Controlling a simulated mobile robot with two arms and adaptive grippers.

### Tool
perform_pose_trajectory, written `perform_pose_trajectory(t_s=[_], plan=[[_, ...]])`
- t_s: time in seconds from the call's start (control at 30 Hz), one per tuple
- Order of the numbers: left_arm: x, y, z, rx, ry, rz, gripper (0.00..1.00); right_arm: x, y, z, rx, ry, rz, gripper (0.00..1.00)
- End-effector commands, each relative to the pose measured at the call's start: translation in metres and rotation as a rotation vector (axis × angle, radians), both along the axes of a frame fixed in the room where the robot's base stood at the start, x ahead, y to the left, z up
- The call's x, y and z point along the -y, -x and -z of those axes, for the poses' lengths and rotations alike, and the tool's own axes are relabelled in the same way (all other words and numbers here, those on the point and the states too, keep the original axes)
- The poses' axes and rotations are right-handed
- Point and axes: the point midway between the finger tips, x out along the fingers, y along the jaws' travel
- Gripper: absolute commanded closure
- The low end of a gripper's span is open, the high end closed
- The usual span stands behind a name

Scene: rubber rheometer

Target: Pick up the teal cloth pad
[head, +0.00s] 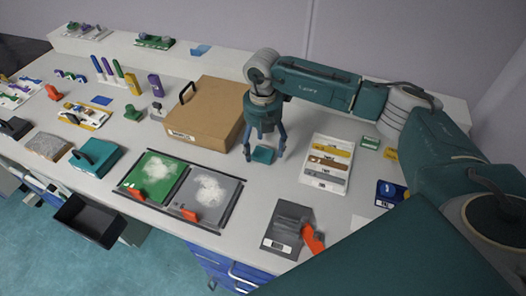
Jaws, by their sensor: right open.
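The teal cloth pad (262,155) is a small flat square on the light grey bench, right of the cardboard box. My right gripper (264,156) points down over it, with its blue fingers spread to either side of the pad. I cannot tell whether the fingertips touch the pad or the bench. Nothing is held between the fingers. My left gripper is not in view.
The cardboard box (206,110) stands close to the left of the gripper. Bare bench surrounds the pad.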

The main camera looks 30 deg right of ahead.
Motion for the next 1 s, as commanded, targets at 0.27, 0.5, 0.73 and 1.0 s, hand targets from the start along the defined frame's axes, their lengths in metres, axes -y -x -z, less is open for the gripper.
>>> perform_pose_trajectory(t_s=[0.27, 0.5, 0.73, 1.0], plan=[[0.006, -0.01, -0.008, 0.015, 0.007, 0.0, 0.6, 0.0, 0.0, 0.022, 0.0, 0.0, -0.001, 0.27], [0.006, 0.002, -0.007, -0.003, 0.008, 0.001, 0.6, 0.0, 0.0, 0.022, 0.0, 0.0, 0.0, 0.43], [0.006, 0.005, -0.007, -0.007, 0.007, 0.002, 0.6, 0.0, 0.0, 0.021, 0.0, 0.0, 0.0, 0.72], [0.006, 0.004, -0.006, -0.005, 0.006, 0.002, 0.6, 0.0, 0.0, 0.02, 0.001, -0.001, 0.0, 0.72]])
